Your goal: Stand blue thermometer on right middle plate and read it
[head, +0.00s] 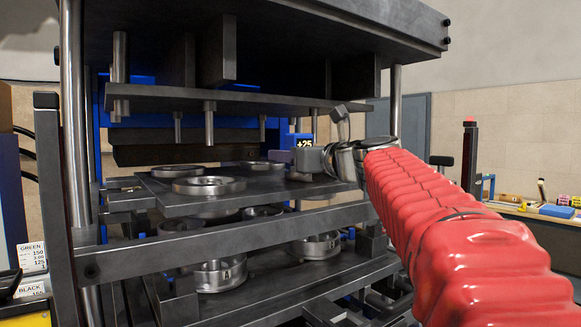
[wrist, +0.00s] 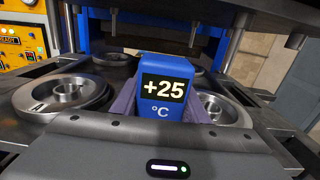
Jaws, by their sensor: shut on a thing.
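The blue thermometer (wrist: 162,62) stands upright between my gripper's jaws in the wrist view. Its display reads +25 °C. In the head view its top and "+25" display (head: 305,143) show above my gripper (head: 309,160), at the right part of the middle plate (head: 185,203). My gripper is shut on it; the purplish jaws also show in the wrist view (wrist: 162,106). The thermometer's foot is hidden, so I cannot tell whether it touches the plate.
Metal rings lie on the middle plate, including one marked A (wrist: 72,93) at left and one (wrist: 216,109) at right in the wrist view. The upper plate (head: 230,98) and its hanging rods are overhead. Lower moulds (head: 218,275) sit below. A workbench (head: 530,210) stands far right.

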